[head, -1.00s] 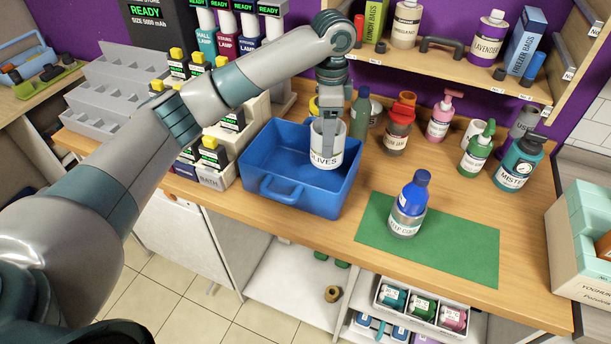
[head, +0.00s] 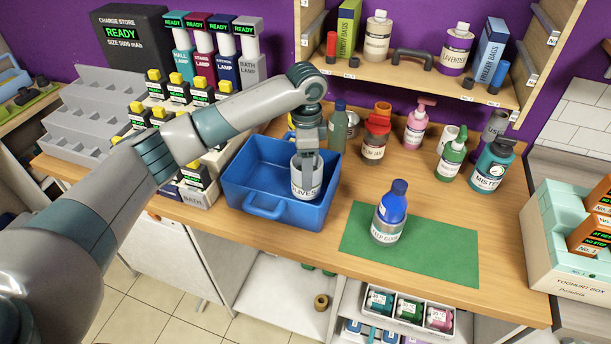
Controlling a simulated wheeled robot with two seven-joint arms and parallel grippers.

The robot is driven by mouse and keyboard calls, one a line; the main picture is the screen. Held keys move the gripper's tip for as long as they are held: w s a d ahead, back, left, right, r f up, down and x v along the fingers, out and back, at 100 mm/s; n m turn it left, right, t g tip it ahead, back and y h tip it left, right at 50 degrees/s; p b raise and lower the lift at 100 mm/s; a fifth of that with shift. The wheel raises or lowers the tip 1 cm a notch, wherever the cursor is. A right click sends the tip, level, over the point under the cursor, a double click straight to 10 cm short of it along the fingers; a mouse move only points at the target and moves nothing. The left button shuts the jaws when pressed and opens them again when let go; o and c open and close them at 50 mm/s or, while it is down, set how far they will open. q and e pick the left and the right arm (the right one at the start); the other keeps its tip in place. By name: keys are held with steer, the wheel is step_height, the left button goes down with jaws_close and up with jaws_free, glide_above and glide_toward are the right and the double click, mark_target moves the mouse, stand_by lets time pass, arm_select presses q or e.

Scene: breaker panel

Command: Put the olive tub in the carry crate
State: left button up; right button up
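The olive tub (head: 304,188), a white cup-like tub with a partly hidden dark label, is inside the right part of the blue carry crate (head: 266,207). My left gripper (head: 307,172) comes down over the tub from above, with its fingers at the tub's rim and wall. It appears shut on the tub's wall. The tub is upright, and its lower part is below the crate's rim line. I cannot tell whether its base touches the crate floor. The rest of the crate looks empty. My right gripper is not in view.
A blue-capped bottle (head: 390,212) stands on a green mat (head: 420,248) right of the crate. Several bottles and jars, including a red-lidded jar (head: 375,140), stand behind. Charging racks (head: 190,150) border the crate's left. A shelf (head: 420,75) overhangs the back.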

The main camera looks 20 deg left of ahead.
arm_select(q)
steer(key=shift+f+p, duration=0.65)
steer(key=shift+f, duration=1.2)
steer(key=shift+f, duration=0.15)
steer(key=o, duration=1.3)
steer(key=shift+c, duration=0.2)
